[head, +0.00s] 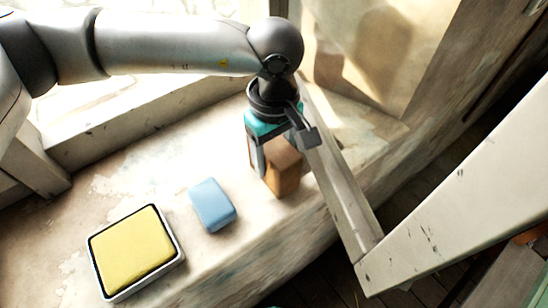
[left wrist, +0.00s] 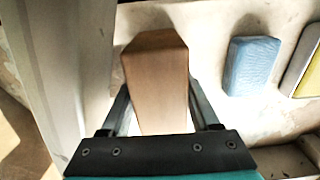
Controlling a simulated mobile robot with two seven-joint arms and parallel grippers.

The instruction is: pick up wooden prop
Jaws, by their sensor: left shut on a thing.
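The wooden prop (head: 284,168) is a brown block standing on the worn, pale ledge in the head view. In the left wrist view the wooden prop (left wrist: 156,80) sits between the two fingers. My left gripper (head: 268,158) reaches down from above and is shut on the prop; it also shows in the left wrist view (left wrist: 160,100). I cannot tell whether the prop's base touches the ledge. My right gripper is not in view.
A blue block (head: 212,205) lies left of the prop. A yellow pad in a white-rimmed tray (head: 136,250) lies at the lower left. A pale wooden frame (head: 345,190) stands close on the prop's right. The ledge between the blocks is bare.

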